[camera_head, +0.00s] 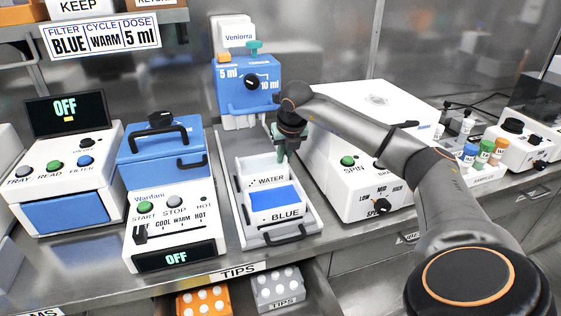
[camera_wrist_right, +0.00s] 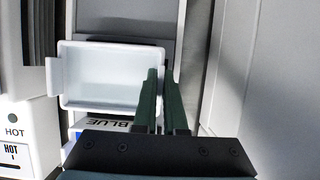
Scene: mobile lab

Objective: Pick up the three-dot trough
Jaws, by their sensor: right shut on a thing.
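The white trough labelled WATER (camera_head: 268,181), with small dots beside the word, sits at the rear of the light tray (camera_head: 236,205). In the right wrist view it is an open white trough (camera_wrist_right: 108,78) with a tab on its left; no coloured liquid shows inside. My right gripper (camera_head: 281,155) reaches down at its right side. In the right wrist view its green fingers (camera_wrist_right: 160,72) are shut on the trough's right wall. I cannot tell whether the trough is lifted. A trough labelled BLUE (camera_head: 286,214), with blue contents, sits in front. My left gripper is not in view.
The blue dispenser (camera_head: 248,85) stands behind the tray. A white machine with a SPIN button (camera_head: 347,160) is close on the right. A blue-lidded heater (camera_head: 160,160) is on the left. An open TIPS drawer (camera_head: 277,289) hangs below the bench edge.

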